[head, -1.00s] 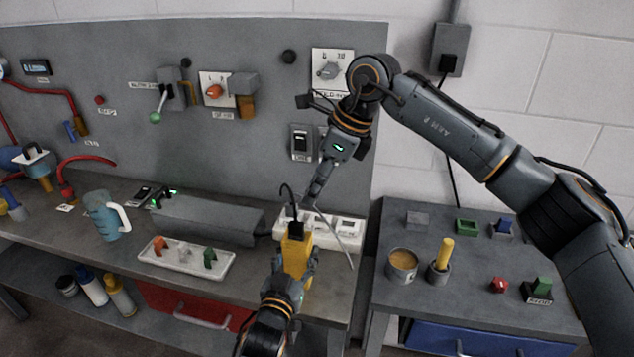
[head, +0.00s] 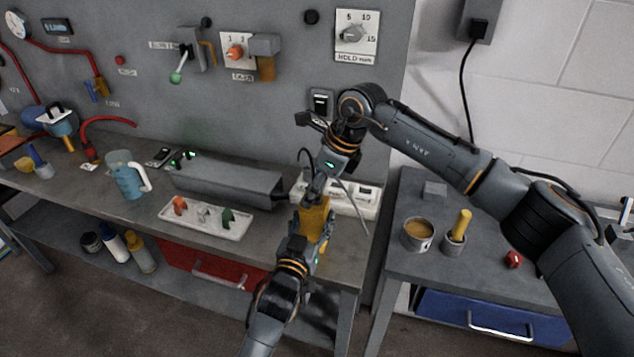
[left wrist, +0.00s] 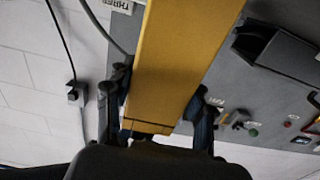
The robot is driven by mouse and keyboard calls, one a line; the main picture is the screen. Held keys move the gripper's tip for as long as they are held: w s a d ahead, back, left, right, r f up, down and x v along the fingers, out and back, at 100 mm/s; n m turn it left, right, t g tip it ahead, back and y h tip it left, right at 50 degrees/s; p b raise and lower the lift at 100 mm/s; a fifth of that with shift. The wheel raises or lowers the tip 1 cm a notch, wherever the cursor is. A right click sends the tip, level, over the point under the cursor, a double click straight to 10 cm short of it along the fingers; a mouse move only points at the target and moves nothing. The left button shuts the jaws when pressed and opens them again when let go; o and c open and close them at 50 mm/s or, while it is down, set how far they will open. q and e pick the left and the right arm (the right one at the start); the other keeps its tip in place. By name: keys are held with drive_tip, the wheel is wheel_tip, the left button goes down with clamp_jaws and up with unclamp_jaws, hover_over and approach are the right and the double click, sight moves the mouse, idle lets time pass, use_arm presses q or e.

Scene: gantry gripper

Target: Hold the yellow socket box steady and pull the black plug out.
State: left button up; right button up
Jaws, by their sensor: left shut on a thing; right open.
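The yellow socket box (head: 314,214) is upright above the front edge of the bench in the head view. It fills the middle of the left wrist view (left wrist: 180,60), between my left fingers. My left gripper (head: 312,238) is shut on its lower part; its fingers also show in the left wrist view (left wrist: 157,115). My right gripper (head: 316,188) is open and points down at the top of the box. It hides the black plug there; the plug's dark cord (head: 306,156) loops up beside it. I cannot tell whether the right fingers touch the plug.
A white power strip (head: 358,198) lies on the bench behind the box. A grey housing (head: 225,180) and a white tray (head: 205,220) with coloured pieces are to the left. A side table (head: 400,262) with a tan-filled can (head: 418,234) stands to the right.

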drive_tip(key=shift+c, duration=0.2)
clamp_jaws()
drive_tip(key=shift+r, duration=1.5)
drive_tip(key=shift+r, duration=1.5)
use_arm(q)
drive_tip(key=o, duration=1.3)
